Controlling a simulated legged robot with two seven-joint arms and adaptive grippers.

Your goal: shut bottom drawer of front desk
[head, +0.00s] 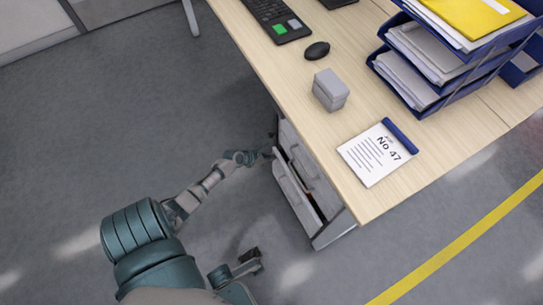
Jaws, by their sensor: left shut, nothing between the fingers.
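The front desk (230,14) has a light wooden top, with a grey drawer cabinet (290,137) under its near left edge. The bottom drawer (292,196) stands partly out to the left, and a dark gap shows behind its front panel. My left gripper (265,154) is shut and empty. Its fingertips are beside the far upper corner of the drawer front; I cannot tell whether they touch it. The desk top hides part of the cabinet.
On the desk are a keyboard (268,9), a mouse (317,50), a grey box (331,90), a notepad (372,160) and blue paper trays (436,103). Grey floor left of the drawer is open. A yellow line (455,243) crosses the floor at right.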

